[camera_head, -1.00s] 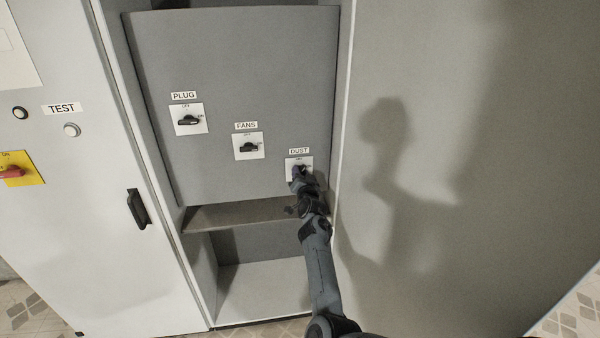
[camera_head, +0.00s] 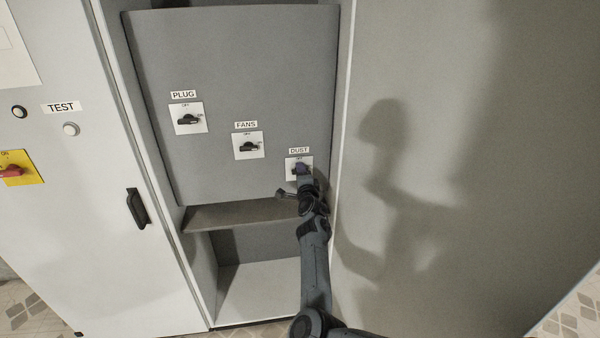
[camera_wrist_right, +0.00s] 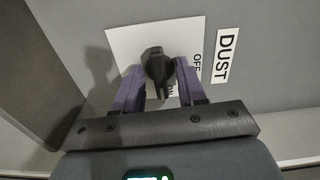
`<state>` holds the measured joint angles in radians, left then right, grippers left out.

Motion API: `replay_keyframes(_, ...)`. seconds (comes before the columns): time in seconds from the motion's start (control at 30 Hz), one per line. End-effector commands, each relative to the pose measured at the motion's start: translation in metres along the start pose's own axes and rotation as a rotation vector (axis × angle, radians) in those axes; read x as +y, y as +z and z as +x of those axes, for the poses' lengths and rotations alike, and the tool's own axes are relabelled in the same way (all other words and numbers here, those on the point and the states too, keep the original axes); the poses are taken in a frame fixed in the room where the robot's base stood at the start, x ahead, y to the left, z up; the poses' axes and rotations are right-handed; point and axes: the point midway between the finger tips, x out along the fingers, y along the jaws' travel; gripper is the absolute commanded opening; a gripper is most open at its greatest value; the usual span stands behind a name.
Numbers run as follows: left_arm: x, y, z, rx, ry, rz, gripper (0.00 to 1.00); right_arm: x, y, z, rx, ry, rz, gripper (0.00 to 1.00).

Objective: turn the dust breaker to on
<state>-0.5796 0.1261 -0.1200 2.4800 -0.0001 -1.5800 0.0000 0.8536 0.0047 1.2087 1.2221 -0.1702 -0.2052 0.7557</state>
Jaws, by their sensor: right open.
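The DUST breaker is a black rotary knob (camera_wrist_right: 157,66) on a white plate (camera_wrist_right: 120,42), with a DUST label (camera_wrist_right: 227,55) beside it in the right wrist view. In the head view its plate (camera_head: 292,161) is at the lower right of the grey panel, and my gripper mostly hides the knob. My right gripper (camera_wrist_right: 158,72) is open, with one purple finger on each side of the knob. I cannot tell whether the fingers touch it. The OFF mark shows on the plate, and the other mark is partly hidden by a finger. My left gripper is not in view.
The PLUG breaker (camera_head: 188,119) and FANS breaker (camera_head: 249,147) sit up and left on the same panel (camera_head: 230,60). A shelf edge (camera_head: 240,215) lies below it. The cabinet's side wall (camera_head: 470,120) stands close to the right of my arm.

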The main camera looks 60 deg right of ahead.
Motion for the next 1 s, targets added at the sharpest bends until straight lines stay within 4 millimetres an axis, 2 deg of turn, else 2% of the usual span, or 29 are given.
replay_keyframes(0.17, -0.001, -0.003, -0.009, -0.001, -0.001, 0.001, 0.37, -0.002, 0.000, -0.008, 0.000, 0.002, -0.003, 0.40)
replay_keyframes(0.7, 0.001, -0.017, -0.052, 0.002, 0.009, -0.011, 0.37, -0.002, 0.000, -0.060, 0.000, 0.002, -0.004, 0.40)
replay_keyframes(1.0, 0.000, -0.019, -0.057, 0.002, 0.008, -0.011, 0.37, 0.000, 0.000, -0.070, 0.000, 0.000, -0.003, 0.40)
